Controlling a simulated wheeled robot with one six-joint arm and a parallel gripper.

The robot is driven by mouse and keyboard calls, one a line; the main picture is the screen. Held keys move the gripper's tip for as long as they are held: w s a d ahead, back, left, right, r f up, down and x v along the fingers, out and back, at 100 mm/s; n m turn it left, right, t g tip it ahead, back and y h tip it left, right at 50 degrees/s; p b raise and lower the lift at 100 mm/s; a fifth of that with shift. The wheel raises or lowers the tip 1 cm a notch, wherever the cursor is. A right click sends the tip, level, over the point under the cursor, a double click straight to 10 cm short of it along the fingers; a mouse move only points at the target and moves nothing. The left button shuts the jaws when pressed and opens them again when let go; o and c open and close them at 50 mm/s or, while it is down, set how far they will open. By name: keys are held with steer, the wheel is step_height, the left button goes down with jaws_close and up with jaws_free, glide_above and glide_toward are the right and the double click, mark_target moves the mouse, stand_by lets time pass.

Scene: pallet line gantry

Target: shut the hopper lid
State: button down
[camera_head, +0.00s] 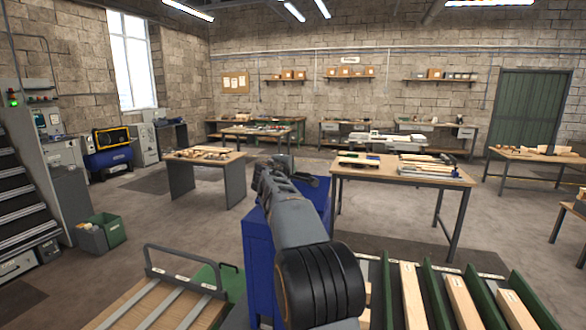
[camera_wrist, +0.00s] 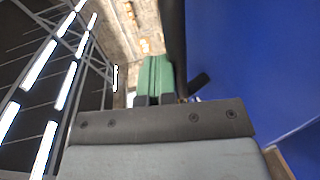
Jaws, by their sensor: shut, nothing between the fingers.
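A blue box-like body (camera_head: 258,262), which looks like the hopper, stands behind my arm in the head view. My arm hides much of it, and I cannot make out the lid or its angle there. My gripper (camera_head: 281,163) is at the far end of the arm, above the blue body's top. It is shut and empty. In the wrist view a broad blue surface (camera_wrist: 250,60) fills the right side, close beside my gripper. I cannot tell whether this is the lid or a side wall, or whether my gripper touches it.
A rack of green-edged lanes with wooden boards (camera_head: 412,295) lies at the front right. A workbench (camera_head: 400,172) stands beyond on the right, another (camera_head: 205,157) on the left, with open floor between.

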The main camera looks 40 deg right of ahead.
steer(key=shift+w+d+f+b, duration=0.4)
steer(key=shift+w+d+f, duration=0.1)
steer(key=shift+f, duration=0.2)
steer(key=shift+w+d+f+b, duration=0.25)
steer(key=shift+d+f+b, duration=0.2)
steer(key=shift+d, duration=0.1)
steer(key=shift+w+d+f+b, duration=0.2)
steer(key=shift+d+f+b, duration=0.1)
steer(key=shift+d+f, duration=0.15)
step_height(320, 180, up, 14)
steer(key=s+a+p, duration=0.1)
steer(key=a+p, duration=0.1)
steer(key=p, duration=0.3)
steer(key=shift+s, duration=0.25)
steer(key=s+a+f+m+g+y, duration=0.4)
steer(key=s+a+f+m+y, duration=0.3)
steer(key=s+a+f, duration=2.2)
steer(key=s+a+y, duration=0.1)
steer(key=s+y, duration=0.1)
steer(key=y, duration=0.3)
steer(key=shift+s+a+f+g+y, duration=0.2)
steer(key=shift+a+g+y, duration=0.05)
steer(key=shift+g+y, duration=0.15)
